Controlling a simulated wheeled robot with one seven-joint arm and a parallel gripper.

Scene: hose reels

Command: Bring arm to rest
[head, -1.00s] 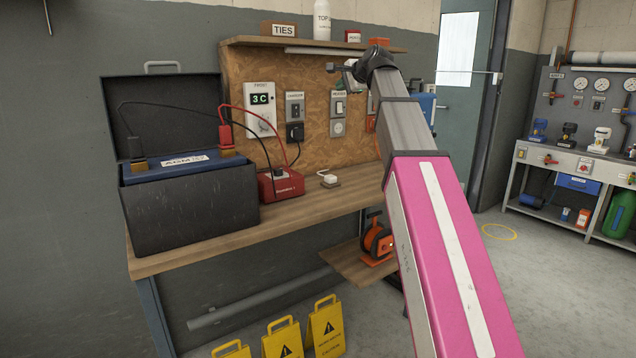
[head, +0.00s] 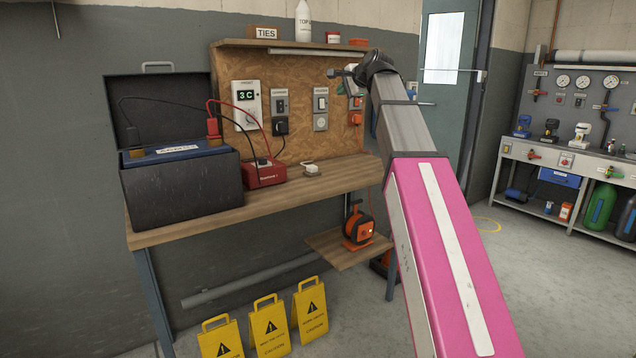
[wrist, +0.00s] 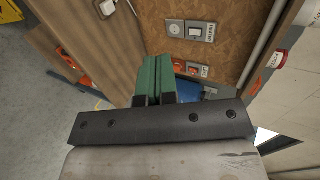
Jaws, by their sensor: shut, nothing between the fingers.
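My arm rises from the lower right of the head view, with a pink and white link, a grey link and a dark wrist joint at its end. In the head view the gripper is mostly hidden behind the wrist.
The workbench (head: 215,220) carries a black battery box (head: 185,192), a red charger (head: 264,173) and a white plug. An orange hose reel (head: 358,229) sits on a lower shelf. Yellow caution signs (head: 270,325) stand in front. Open floor lies to the right before the gauge bench (head: 560,165).

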